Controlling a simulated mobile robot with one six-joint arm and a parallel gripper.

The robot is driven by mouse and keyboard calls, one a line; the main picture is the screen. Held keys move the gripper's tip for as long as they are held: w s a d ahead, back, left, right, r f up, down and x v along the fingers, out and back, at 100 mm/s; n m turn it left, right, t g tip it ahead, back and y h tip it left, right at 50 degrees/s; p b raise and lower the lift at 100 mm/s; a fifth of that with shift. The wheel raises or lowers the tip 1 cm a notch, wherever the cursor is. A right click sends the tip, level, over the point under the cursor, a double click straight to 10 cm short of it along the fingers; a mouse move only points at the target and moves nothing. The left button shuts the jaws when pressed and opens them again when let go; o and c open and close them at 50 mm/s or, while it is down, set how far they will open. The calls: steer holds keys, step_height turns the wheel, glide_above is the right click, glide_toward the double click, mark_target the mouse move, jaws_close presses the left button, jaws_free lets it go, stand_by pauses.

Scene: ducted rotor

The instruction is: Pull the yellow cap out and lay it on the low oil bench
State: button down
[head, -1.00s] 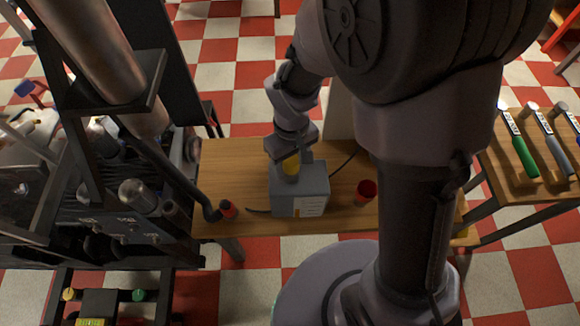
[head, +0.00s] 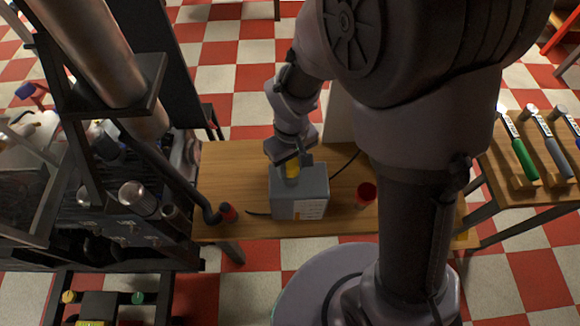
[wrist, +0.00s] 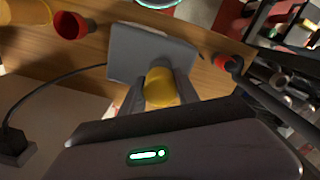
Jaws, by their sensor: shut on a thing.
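The yellow cap (head: 292,172) is at the top of a grey box (head: 300,206) that stands on a wooden bench. In the wrist view the yellow cap (wrist: 161,88) sits between the two fingers of my gripper (wrist: 160,92), which is shut on it. My gripper (head: 291,164) is above the box in the head view and covers part of the cap. The cap's lower end is against the box top; I cannot tell how deep it sits. Which surface is the low oil bench is not clear; the wooden bench (head: 240,163) is under the box.
A red cup (head: 365,194) stands right of the box. A red-ended dark hose (head: 228,212) lies at the left of the bench, by dark machinery. A black cable runs behind the box.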

mark_target(291, 162)
steer(key=shift+r+p, duration=0.45)
steer(key=shift+r, duration=0.05)
steer(key=shift+r, duration=0.15)
steer(key=shift+r+p, duration=1.7)
steer(key=shift+r, duration=0.2)
